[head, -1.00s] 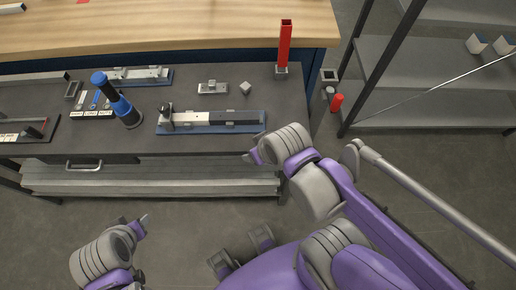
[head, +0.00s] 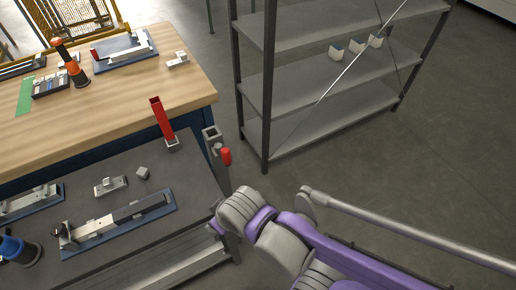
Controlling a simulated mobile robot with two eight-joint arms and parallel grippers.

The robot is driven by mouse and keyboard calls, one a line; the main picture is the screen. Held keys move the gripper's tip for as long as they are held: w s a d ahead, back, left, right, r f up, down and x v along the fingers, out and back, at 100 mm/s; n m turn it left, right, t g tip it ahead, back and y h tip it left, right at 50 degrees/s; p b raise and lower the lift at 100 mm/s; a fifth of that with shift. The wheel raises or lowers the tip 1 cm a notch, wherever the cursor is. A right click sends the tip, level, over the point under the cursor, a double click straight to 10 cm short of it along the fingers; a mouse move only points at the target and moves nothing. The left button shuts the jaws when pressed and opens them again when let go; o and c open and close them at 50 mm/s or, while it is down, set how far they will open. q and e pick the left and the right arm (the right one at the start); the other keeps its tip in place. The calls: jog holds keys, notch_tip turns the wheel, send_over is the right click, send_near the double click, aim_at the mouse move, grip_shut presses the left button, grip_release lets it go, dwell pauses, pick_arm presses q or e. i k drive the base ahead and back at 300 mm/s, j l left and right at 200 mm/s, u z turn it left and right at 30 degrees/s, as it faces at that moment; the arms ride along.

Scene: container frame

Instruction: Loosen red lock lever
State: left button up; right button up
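A small red lever (head: 227,157) is on the side of an upright grey square post (head: 211,134) at the right corner of the dark workbench (head: 193,178). A grey round part sits between the lever and the post. My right gripper (head: 216,228) is at the bench's front right edge, below the lever in the picture and apart from it. Its fingers are mostly hidden by its own wrist, so I cannot tell whether it is open. My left gripper is out of view.
A blue fixture (head: 120,222) and small metal parts lie to the left. A wooden table (head: 110,110) is behind. Grey shelving (head: 320,85) stands right of the post, with open floor between.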

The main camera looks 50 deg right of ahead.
aim_at(225, 153)
jog(key=k+l+z, duration=0.1)
jog(key=l+z, duration=0.65)
